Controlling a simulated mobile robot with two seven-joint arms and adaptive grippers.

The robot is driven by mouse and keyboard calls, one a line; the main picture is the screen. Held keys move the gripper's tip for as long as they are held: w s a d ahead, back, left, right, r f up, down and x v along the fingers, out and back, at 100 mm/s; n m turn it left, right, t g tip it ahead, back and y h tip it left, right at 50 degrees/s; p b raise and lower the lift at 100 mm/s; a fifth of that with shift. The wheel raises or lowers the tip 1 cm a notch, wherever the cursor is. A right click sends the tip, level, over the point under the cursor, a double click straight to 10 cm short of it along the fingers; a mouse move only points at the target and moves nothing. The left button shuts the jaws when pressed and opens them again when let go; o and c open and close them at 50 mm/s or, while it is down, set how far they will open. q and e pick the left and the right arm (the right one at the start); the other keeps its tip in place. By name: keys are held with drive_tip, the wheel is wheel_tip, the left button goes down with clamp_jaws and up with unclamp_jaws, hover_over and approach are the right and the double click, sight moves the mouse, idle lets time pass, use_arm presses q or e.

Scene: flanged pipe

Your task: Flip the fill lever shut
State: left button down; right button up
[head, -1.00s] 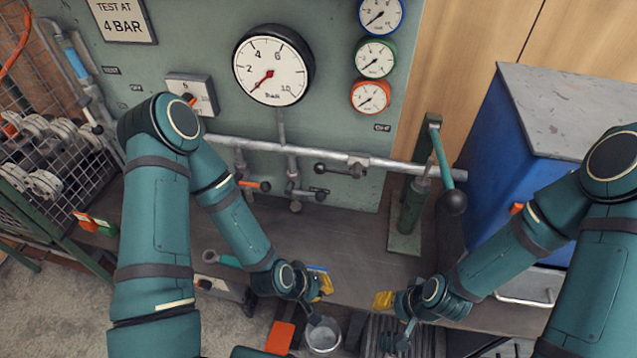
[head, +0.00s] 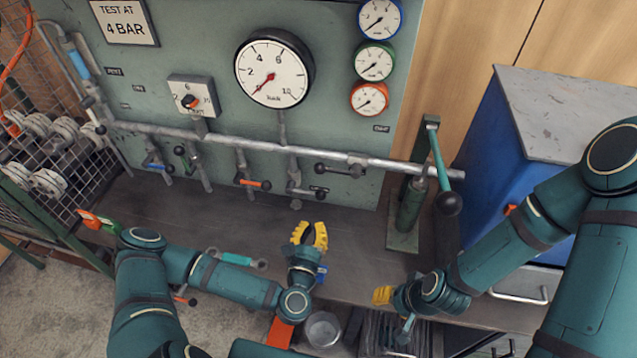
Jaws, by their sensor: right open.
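I cannot read which one is the fill lever. The blue, orange and upper black handles lie roughly level; the green one is tilted. My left gripper (head: 310,236), with yellow fingertips, is over the bench below the levers, apart from all of them. Its jaw opening is unclear. My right gripper (head: 383,296) is open near the bench's front edge, away from the levers.
A hand pump (head: 411,205) with a long, ball-ended handle stands right of the levers, beside a blue cabinet (head: 510,170). A large gauge (head: 272,68) and smaller gauges are above. A wrench (head: 235,259) and a metal cup (head: 322,330) are near the front.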

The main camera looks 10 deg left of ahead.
sight(321, 197)
use_arm(q)
drive_tip(key=shift+w, duration=0.1)
drive_tip(key=w, duration=0.9)
drive_tip(key=shift+w+r+b, duration=0.25)
drive_tip(key=shift+b, duration=0.05)
drive_tip(key=r, duration=0.2)
drive_tip(key=w+a+r, duration=0.1)
drive_tip(key=shift+r, duration=0.4)
use_arm(e)
drive_tip(key=shift+f, duration=0.15)
use_arm(q)
drive_tip(key=shift+w, duration=0.1)
